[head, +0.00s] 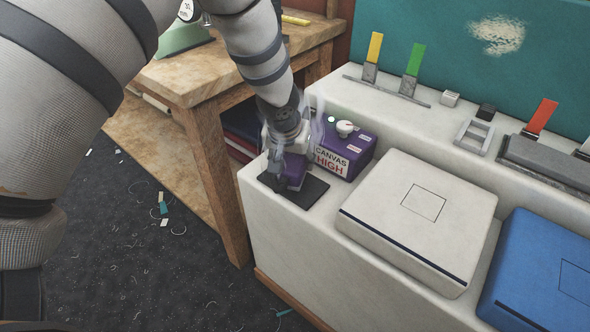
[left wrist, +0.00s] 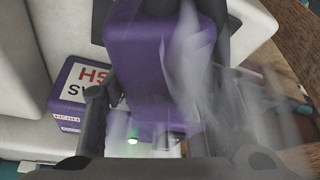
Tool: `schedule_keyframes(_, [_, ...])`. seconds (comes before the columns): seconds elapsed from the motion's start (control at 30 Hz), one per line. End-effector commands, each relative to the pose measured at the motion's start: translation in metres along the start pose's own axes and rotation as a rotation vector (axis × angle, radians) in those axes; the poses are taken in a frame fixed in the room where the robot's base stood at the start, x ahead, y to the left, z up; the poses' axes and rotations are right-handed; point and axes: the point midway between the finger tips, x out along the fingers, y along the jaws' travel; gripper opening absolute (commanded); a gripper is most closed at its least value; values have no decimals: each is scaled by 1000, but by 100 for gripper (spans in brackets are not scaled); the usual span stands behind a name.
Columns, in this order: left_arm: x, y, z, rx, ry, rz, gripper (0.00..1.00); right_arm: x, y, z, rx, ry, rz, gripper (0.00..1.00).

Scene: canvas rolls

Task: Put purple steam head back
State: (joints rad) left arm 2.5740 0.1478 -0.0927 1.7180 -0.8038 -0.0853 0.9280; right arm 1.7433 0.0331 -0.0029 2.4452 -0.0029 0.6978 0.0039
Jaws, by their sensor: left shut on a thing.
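The purple steam head (head: 297,170) is in my left gripper (head: 287,183), just over the dark pad (head: 314,190) at the left end of the white counter. I cannot tell whether it touches the pad. In the left wrist view the steam head (left wrist: 160,65) fills the middle between the fingers of my left gripper (left wrist: 155,115), which is shut on it. Pale steam wisps blur its right side there. The purple steam unit (head: 345,148), labelled with a knob and a green light, stands right behind the pad. My right gripper is not in view.
A white square pad (head: 420,215) and a blue one (head: 545,275) lie to the right on the counter. Yellow, green and red tabs (head: 414,60) stand on the back ledge. A wooden table (head: 195,85) stands at the left, above a dark floor with scraps.

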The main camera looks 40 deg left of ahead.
Motion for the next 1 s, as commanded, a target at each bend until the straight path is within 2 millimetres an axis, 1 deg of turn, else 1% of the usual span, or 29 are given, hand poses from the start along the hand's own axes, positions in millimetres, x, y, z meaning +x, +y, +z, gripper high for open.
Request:
schedule_keyframes(0.07, [11, -4, -2, -2, -1, -1, 29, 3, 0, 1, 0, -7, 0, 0])
schedule_keyframes(0.2, [36, -4, 10, 3, -3, -3, 29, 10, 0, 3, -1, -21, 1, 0])
schedule_keyframes(0.43, [36, -3, 8, -1, 3, 0, 29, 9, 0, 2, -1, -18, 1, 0])
schedule_keyframes(0.57, [40, -3, 10, -1, 2, 0, 29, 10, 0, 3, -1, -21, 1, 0])
schedule_keyframes(0.6, [40, -3, 10, -2, 2, 0, 58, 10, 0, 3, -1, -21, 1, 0])
schedule_keyframes(0.67, [39, -3, 10, -2, 2, 0, 72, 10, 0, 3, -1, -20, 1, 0])
schedule_keyframes(0.93, [39, -3, 10, -1, 1, 0, 72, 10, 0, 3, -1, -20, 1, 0])
schedule_keyframes(1.0, [35, -3, 8, -1, 3, 1, 72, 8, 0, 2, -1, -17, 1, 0])
